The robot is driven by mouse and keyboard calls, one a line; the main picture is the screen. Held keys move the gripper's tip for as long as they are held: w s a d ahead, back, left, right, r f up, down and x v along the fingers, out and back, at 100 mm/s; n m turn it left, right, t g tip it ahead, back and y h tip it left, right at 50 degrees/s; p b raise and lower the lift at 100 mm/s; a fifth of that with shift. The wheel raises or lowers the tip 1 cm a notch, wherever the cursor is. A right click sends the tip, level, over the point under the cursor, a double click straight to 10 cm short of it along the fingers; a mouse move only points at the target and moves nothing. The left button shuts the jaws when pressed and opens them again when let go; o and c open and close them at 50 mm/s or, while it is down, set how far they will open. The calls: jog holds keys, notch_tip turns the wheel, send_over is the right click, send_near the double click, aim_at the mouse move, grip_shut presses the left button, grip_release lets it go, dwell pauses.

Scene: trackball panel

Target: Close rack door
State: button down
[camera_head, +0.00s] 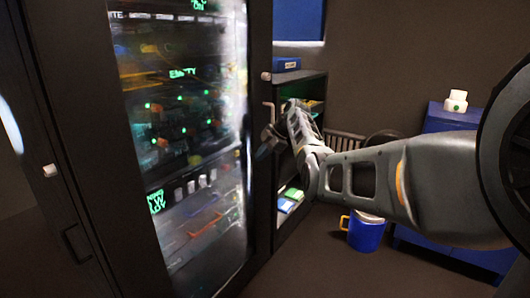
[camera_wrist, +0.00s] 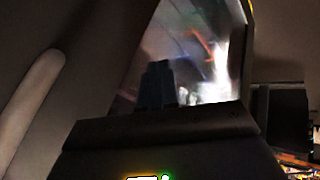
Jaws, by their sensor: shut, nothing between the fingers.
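The rack door (camera_head: 260,190) is a tall dark frame around a glass pane (camera_head: 190,130). Behind or in the glass show blurred shelves, green lit lettering and small green lights. My gripper (camera_head: 262,152) is shut and empty, beside the right edge of the door frame; I cannot tell if it touches it. A pale upright handle (camera_head: 270,108) is on that edge just above my gripper. In the wrist view a long pale bar (camera_wrist: 30,95), likely this handle, is at the left, apart from my dark fingers (camera_wrist: 157,85). How far the door stands open is unclear.
A dark panel with a recessed pull (camera_head: 77,244) stands at the left.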

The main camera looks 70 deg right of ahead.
jog(key=d+v, duration=0.2)
jog(key=v, duration=0.8)
jog(key=shift+s+p, duration=0.4)
jog(key=shift+f, duration=0.1)
